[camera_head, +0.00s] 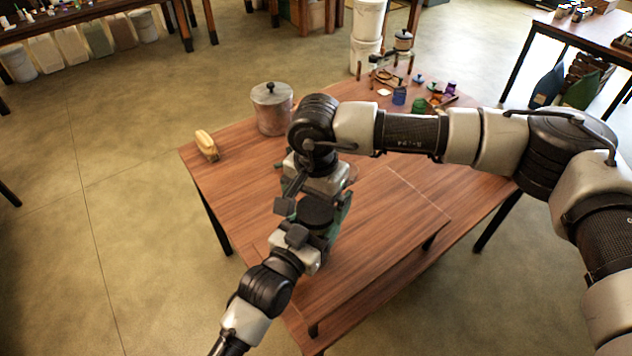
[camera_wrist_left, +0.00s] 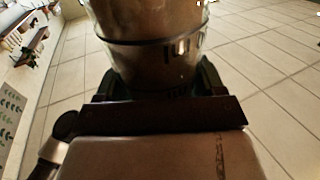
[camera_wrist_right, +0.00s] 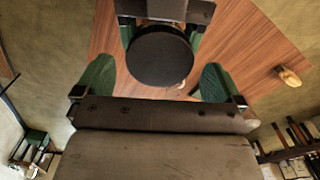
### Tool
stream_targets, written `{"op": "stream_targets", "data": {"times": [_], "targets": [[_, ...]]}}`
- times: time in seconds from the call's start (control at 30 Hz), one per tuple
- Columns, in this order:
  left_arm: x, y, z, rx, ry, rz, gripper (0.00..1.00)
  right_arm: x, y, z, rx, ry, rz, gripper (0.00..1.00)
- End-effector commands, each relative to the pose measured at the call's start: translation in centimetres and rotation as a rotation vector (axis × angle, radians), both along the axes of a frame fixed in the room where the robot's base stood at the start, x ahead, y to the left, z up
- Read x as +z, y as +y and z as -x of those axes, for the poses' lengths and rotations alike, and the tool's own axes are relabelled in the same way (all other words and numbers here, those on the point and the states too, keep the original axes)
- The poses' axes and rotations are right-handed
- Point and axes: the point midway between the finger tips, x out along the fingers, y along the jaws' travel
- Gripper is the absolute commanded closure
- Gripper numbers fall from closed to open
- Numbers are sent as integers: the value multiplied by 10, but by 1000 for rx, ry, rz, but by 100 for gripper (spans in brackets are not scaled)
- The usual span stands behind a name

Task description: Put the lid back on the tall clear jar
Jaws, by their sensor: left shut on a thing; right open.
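The tall clear jar (camera_wrist_left: 150,55) is between the fingers of my left gripper (camera_wrist_left: 152,88), which is shut on it; dark markings show on its wall. In the head view my left gripper (camera_head: 307,235) is over the wooden table, and the arms hide most of the jar. A round black lid (camera_wrist_right: 160,55) shows in the right wrist view, on the jar's side of my left gripper; it also shows in the head view (camera_head: 317,210). My right gripper (camera_wrist_right: 158,85) is open, its green fingers spread either side of the lid. Whether the lid is seated on the jar I cannot tell.
Small coloured jars (camera_head: 399,96) and a stand with another pot (camera_head: 403,42) are at the back right. The front right tabletop (camera_head: 400,215) is clear.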

Motion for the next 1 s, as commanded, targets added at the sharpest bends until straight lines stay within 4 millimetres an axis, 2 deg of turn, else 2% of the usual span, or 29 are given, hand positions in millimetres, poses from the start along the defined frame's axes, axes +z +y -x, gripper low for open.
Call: {"op": "stream_targets", "data": {"times": [0.2, 0.5, 0.8, 1.0], "targets": [[1, 0, 0, 0, -2, 1, 97, -16, 0, 0, 0, -1, 1, 2], [1, 0, 0, 0, -2, 1, 97, -17, 0, 0, 0, -1, 1, 3], [1, 0, 0, 0, -2, 1, 97, -17, 0, 0, 0, -1, 0, 49], [1, 0, 0, 0, -2, 1, 97, -17, 0, 0, -55, -1, -1, 51]]}}
